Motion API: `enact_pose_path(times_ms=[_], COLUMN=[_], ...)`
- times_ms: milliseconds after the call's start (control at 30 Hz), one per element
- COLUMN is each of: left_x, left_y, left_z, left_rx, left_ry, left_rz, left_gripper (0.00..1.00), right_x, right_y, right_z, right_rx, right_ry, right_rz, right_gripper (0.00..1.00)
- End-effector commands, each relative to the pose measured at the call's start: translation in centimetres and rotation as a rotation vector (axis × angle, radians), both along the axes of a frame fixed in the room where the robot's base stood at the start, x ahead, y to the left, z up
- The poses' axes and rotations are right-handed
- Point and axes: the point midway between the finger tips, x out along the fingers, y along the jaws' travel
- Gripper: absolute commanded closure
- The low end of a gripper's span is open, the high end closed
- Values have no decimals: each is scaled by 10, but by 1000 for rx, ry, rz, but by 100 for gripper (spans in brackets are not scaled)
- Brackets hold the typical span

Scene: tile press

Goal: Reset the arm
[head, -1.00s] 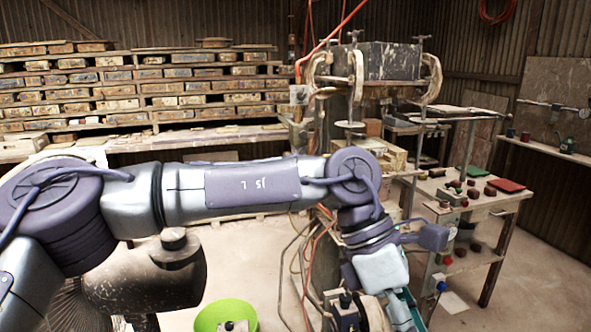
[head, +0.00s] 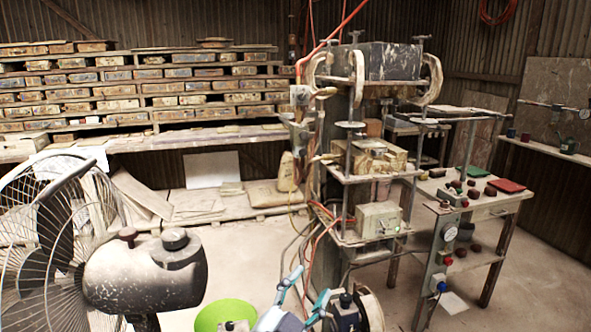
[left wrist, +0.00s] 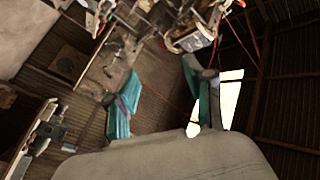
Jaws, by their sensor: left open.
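My left gripper (head: 306,288) shows at the bottom middle of the head view, its two teal fingers pointing up and spread apart with nothing between them. In the left wrist view the two teal fingers (left wrist: 163,98) also stand wide apart and empty. The rest of my left arm is out of the head view. The gripper appears in front of the lower part of the tile press (head: 385,165); the gap between them is hard to judge. My right gripper shows in neither view.
A wire fan (head: 50,235) with a dark motor housing stands at left. A wooden table (head: 485,203) with dark pieces is at right. Hoses hang beside the press.

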Motion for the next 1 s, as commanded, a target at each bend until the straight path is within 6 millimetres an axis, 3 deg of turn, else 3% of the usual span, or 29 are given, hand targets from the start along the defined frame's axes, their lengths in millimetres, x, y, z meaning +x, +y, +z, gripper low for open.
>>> enact_pose_path(times_ms=[33, 200, 300, 400, 600, 867, 1000], left_x=[-4, -42, -81, -121, -189, -268, -255], left_y=[22, 93, 129, 157, 194, 228, 225], left_z=[-34, -137, -189, -225, -266, -290, -327], left_rx=[-20, -59, -71, -74, -71, -52, -46], left_ry=[130, 541, 765, 941, 1191, 1436, 1445], left_rz=[51, 224, 321, 400, 516, 638, 635], left_gripper=[47, 47, 47, 47, 47, 47, 47], right_x=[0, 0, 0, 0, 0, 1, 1], right_y=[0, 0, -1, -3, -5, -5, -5], right_z=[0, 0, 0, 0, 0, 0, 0], right_rx=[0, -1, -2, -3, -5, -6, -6], right_ry=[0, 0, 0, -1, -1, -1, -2], right_rz=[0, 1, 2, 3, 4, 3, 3], right_gripper=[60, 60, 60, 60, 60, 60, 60])
